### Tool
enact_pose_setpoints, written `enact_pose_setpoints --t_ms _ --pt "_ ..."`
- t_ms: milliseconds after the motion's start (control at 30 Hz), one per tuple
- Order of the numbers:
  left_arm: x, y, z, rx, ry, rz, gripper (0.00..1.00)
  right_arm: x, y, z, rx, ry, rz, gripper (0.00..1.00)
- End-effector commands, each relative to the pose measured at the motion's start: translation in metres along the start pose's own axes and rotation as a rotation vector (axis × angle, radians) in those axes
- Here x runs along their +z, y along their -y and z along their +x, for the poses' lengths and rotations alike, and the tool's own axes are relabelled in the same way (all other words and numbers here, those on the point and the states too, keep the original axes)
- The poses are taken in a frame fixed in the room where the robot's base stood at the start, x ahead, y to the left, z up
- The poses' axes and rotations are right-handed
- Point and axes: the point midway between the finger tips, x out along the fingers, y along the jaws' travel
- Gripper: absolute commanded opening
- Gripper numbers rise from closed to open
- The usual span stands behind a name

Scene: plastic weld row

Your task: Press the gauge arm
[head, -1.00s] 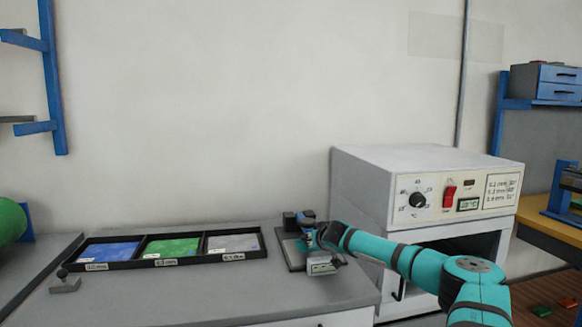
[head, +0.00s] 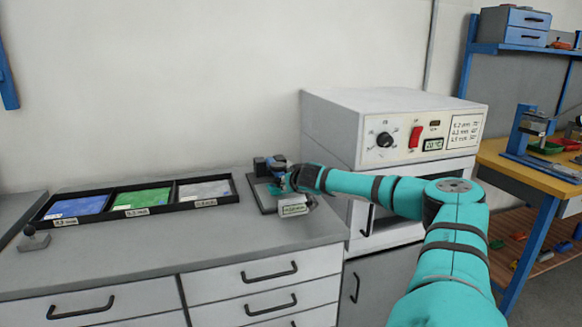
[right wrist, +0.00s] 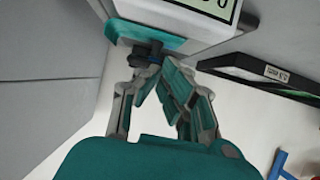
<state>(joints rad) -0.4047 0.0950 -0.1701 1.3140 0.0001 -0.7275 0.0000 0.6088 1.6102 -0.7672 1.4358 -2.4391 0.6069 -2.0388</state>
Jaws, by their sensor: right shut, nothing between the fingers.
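The gauge (head: 267,196) stands at the right end of the grey bench, with a dark base plate, a dark and blue upright and a pale display box. In the right wrist view its display (right wrist: 210,8) is cut off by the top edge, with a teal strip and a dark knob-like part (right wrist: 148,50) below it. My right gripper (right wrist: 153,70) is shut and empty, its fingertips close to that dark part; I cannot tell if they touch. In the head view my right gripper (head: 291,180) partly hides the gauge arm. My left gripper is not in view.
A black tray (head: 135,207) with blue, green and grey sheets lies left of the gauge. A white oven (head: 335,130) stands close on the right. The bench front is clear.

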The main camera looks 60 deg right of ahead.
Motion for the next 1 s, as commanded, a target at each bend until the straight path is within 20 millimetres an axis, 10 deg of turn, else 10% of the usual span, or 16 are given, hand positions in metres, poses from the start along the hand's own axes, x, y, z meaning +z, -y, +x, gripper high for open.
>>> enact_pose_setpoints --t_ms 433,1000 --pt "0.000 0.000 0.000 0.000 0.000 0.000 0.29 -0.002 0.000 -0.079 0.000 -0.004 -0.003 0.00" --pt "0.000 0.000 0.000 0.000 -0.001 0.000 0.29 -0.001 0.000 -0.087 0.000 -0.003 0.000 0.00"
